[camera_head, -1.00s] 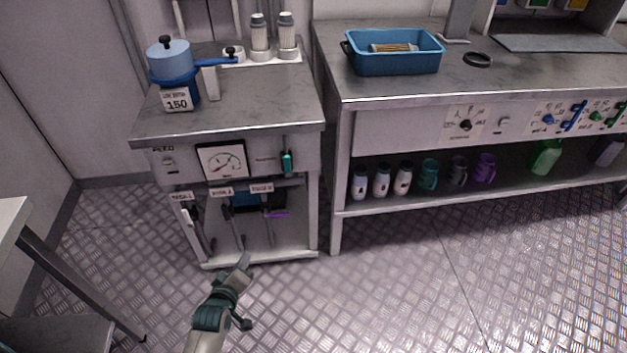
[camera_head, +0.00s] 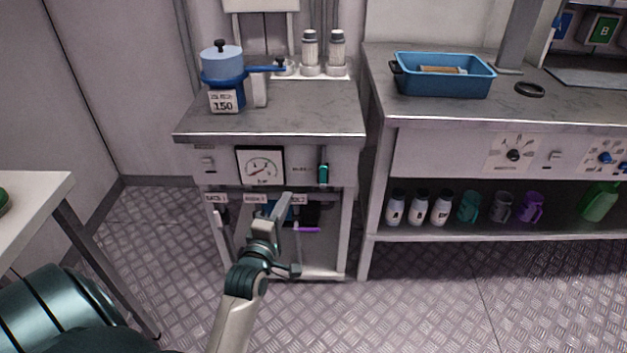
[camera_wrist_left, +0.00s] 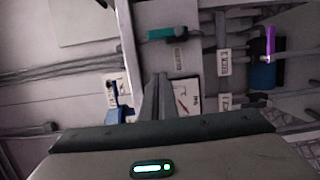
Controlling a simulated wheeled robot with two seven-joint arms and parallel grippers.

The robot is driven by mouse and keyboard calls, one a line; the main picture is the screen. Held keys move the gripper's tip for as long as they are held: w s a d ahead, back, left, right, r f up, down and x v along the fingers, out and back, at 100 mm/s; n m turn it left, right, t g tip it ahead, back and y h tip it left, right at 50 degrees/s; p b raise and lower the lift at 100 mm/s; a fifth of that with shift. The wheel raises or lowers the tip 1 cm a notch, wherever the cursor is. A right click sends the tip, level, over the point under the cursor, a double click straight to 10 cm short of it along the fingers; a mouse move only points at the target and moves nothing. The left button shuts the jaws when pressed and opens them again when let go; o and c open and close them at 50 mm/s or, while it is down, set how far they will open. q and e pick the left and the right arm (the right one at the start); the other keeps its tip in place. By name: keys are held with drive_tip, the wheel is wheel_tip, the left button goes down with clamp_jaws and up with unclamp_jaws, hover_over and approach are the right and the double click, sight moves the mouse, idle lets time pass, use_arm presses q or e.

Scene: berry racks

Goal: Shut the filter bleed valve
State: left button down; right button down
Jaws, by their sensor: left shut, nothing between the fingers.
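A small teal-handled valve (camera_head: 323,173) hangs upright on the cart's front panel, right of the gauge; its label is too small to read. The teal handle also shows in the left wrist view (camera_wrist_left: 167,33), lying across the picture. Below the panel, labelled levers (camera_head: 222,214) stand in the cart's open bay, partly hidden by my left gripper. My left gripper (camera_head: 286,199) is shut and empty, in front of the bay, below and left of the teal handle and apart from it. Its shut fingers also show in the left wrist view (camera_wrist_left: 160,82). My right gripper is out of view.
A blue pot-like device (camera_head: 222,75) with a 150 tag stands on the cart top (camera_head: 300,122). A bench with a blue tray (camera_head: 445,88) on top and several bottles and mugs (camera_head: 470,207) below stands right. A white table (camera_head: 35,205) edges in at left. The front floor is clear.

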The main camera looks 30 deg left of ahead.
sight(323, 174)
use_arm(q)
drive_tip(key=w, duration=1.1)
drive_tip(key=shift+w+d+b, duration=0.2)
drive_tip(key=shift+w+b, duration=0.1)
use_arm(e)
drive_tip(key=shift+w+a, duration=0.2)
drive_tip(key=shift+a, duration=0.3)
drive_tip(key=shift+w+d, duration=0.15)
use_arm(q)
drive_tip(key=shift+d+m+p, duration=0.1)
drive_tip(key=shift+m+p, duration=0.2)
drive_tip(key=shift+p, duration=0.2)
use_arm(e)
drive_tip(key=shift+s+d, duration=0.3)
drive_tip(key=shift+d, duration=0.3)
use_arm(q)
drive_tip(key=shift+r, duration=0.1)
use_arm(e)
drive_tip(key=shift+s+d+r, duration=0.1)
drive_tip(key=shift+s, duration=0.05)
